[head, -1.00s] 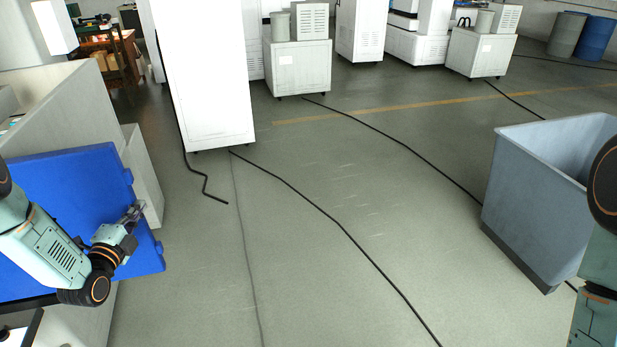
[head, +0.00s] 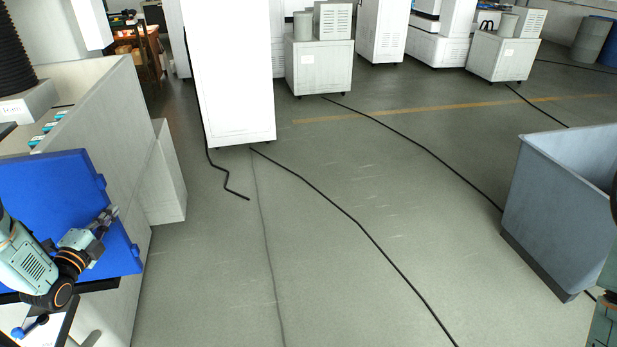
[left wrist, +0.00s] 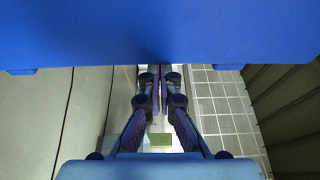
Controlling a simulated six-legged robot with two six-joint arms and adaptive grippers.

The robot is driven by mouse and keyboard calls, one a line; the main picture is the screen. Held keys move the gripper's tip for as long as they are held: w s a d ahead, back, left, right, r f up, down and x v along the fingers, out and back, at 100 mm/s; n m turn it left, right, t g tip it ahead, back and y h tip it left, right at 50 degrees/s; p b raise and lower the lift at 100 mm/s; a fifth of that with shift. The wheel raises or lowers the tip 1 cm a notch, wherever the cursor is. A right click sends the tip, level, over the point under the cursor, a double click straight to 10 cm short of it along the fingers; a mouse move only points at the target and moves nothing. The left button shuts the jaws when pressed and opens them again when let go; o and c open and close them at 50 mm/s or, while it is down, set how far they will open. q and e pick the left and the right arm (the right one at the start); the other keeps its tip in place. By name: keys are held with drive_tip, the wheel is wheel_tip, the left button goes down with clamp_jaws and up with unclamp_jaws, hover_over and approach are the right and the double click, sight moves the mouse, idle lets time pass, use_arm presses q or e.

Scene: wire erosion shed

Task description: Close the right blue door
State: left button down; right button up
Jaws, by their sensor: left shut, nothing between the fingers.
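The blue door (head: 60,195) is a flat panel with small tabs on its edge, at the left of the head view. It stands open at an angle beside the pale machine wall. In the left wrist view the blue door (left wrist: 160,30) fills the top of the picture. My left gripper (head: 112,213) is shut and empty, in front of the door near its right edge. In the left wrist view its fingers (left wrist: 161,80) are together just below the door's lower edge. I cannot tell whether they touch the door. My right gripper is out of view.
The pale machine wall (head: 140,120) stands beside the door. A grey-blue bin (head: 560,200) is at the right. A white cabinet (head: 230,75) stands ahead. Black cables (head: 360,225) cross the otherwise clear floor. A small blue part (head: 35,326) shows at lower left.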

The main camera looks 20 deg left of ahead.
sight(76, 214)
use_arm(q)
drive_tip(key=s+a, duration=0.1)
drive_tip(key=a, duration=0.1)
drive_tip(key=s+a+b, duration=0.1)
drive_tip(key=s+a, duration=0.1)
drive_tip(key=a, duration=0.1)
drive_tip(key=s+a, duration=0.1)
drive_tip(key=a, duration=0.2)
drive_tip(key=shift+s+f, duration=0.1)
drive_tip(key=shift+s, duration=0.4)
drive_tip(key=shift+r, duration=0.2)
